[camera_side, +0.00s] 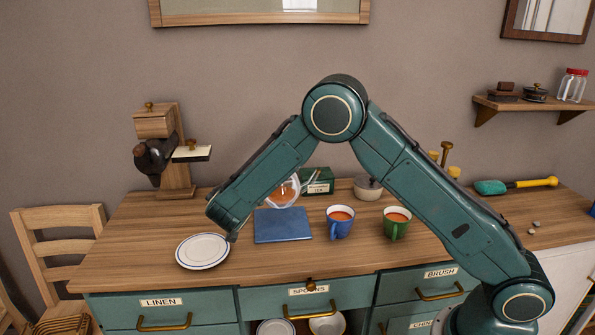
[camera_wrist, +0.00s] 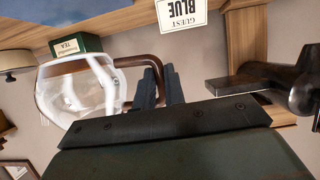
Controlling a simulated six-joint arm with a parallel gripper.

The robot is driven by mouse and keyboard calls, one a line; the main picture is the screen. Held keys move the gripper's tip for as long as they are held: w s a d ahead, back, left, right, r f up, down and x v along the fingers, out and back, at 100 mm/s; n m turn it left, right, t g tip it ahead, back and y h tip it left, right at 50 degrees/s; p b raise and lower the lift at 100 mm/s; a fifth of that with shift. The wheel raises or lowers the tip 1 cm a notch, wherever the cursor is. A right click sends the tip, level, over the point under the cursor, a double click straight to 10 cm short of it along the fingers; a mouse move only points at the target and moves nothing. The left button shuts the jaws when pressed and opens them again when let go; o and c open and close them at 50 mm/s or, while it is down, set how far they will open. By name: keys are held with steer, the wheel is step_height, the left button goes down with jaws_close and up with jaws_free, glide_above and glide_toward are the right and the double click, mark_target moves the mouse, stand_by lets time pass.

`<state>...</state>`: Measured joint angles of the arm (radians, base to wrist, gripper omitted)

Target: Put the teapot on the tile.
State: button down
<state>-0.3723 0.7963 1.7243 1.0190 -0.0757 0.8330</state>
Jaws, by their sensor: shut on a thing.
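A clear glass teapot (camera_side: 283,193) holding orange liquid shows just past my forearm, at the back of the blue square tile (camera_side: 283,226). I cannot tell from the side view how much air is under it. In the wrist view the teapot (camera_wrist: 78,92) has a brown handle (camera_wrist: 148,62). My gripper (camera_wrist: 162,82) is shut on that handle. In the side view my gripper is hidden behind my forearm. The tile lies flat on the wooden counter, with its visible surface empty.
A blue mug (camera_side: 340,224) and a green mug (camera_side: 396,225) stand right of the tile. A white plate (camera_side: 202,251) lies to its left. Behind are a green tea box (camera_side: 319,181) and a lidded bowl (camera_side: 368,189). A wooden stand (camera_side: 175,170) is at the back left.

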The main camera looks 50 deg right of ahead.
steer(key=shift+f, duration=3.2)
steer(key=shift+f, duration=0.15)
steer(key=c, duration=1.5)
jaws_free()
steer(key=shift+s+a+r, duration=0.25)
steer(key=shift+a+r, duration=0.05)
steer(key=shift+a, duration=0.05)
steer(key=v, duration=1.1)
steer(key=shift+s, duration=0.1)
steer(key=shift+r, duration=0.1)
